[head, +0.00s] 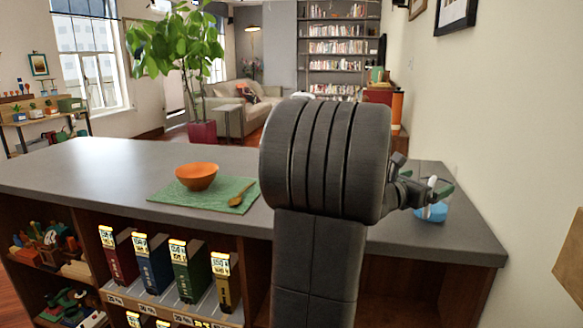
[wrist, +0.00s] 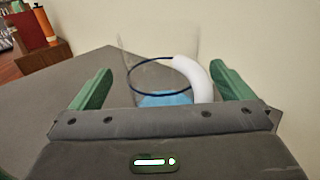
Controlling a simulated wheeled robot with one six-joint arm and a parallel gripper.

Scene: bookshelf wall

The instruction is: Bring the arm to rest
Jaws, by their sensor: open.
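My gripper (wrist: 163,72) is open in the wrist view, its two green fingers spread wide with nothing gripped. Beyond and between the fingers stands a clear pitcher with a dark blue rim, a blue bottom and a white handle (wrist: 196,76). The pitcher stands on the grey counter (wrist: 80,105). In the head view my gripper (head: 437,190) is small at the right, partly hidden behind my thick arm, which reaches over the counter. The pitcher's blue bottom (head: 433,213) shows just below it. I cannot tell how far the fingers are from the pitcher.
An orange bowl (head: 197,176) and a wooden spoon (head: 241,194) lie on a green mat (head: 165,196) on the counter, left of my arm. Several books (head: 190,270) stand in the shelf below. A wall (head: 500,120) is close on the right. The counter's left part is clear.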

